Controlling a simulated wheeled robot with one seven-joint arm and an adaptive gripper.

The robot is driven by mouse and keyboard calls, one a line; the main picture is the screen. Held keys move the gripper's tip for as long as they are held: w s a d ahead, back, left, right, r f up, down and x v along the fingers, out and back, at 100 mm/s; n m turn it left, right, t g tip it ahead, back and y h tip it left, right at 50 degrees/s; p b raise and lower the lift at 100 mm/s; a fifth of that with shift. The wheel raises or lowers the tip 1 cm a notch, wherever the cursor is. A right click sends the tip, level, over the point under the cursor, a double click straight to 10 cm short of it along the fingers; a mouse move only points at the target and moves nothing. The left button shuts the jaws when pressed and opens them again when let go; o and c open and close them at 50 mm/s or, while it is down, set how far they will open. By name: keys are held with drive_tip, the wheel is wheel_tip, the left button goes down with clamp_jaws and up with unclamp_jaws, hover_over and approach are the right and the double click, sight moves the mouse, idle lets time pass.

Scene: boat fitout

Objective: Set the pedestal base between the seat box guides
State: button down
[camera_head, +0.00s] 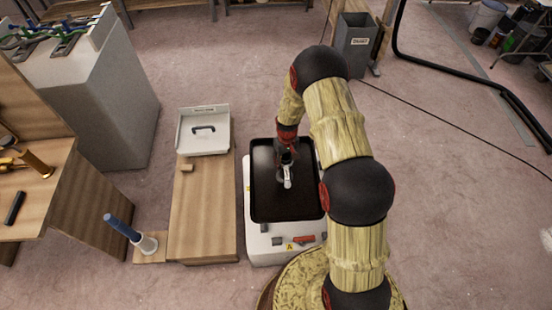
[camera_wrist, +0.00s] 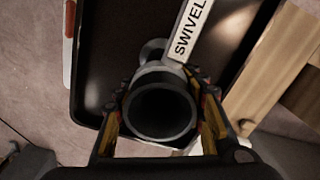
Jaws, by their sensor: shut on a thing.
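My gripper (camera_head: 286,158) is over the black tray, pointing down. In the wrist view its fingers (camera_wrist: 162,116) are shut on a dark round hollow tube, which I take to be the pedestal base (camera_wrist: 162,132). I look into the tube's open end, and its lower part is mostly hidden. A white label reading "SWIVEL" (camera_wrist: 189,30) shows beside it. I cannot tell whether the held part touches the tray.
The black tray (camera_head: 257,205) sits on a white cart body. A white bin with a dark handle-shaped part (camera_head: 203,108) is at the seat box's far end. The seat box's middle top is clear.

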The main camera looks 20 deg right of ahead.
sight(298, 174)
drive_tip(key=d+f+b, duration=0.1)
drive_tip(key=d+f, duration=0.1)
drive_tip(key=f, duration=0.3)
drive_tip(key=d+f, duration=0.2)
drive_tip(key=f, duration=0.3)
drive_tip(key=s+d+f+b, duration=0.1)
drive_tip(key=d+f, duration=0.1)
drive_tip(key=f, duration=0.2)
drive_tip(key=shift+d+f+b, duration=0.2)
drive_tip(key=shift+f+b, duration=0.1)
drive_tip(key=shift+f, duration=0.45)
drive_tip(key=shift+f+b, duration=2.2)
drive_tip(key=shift+f, duration=0.75)
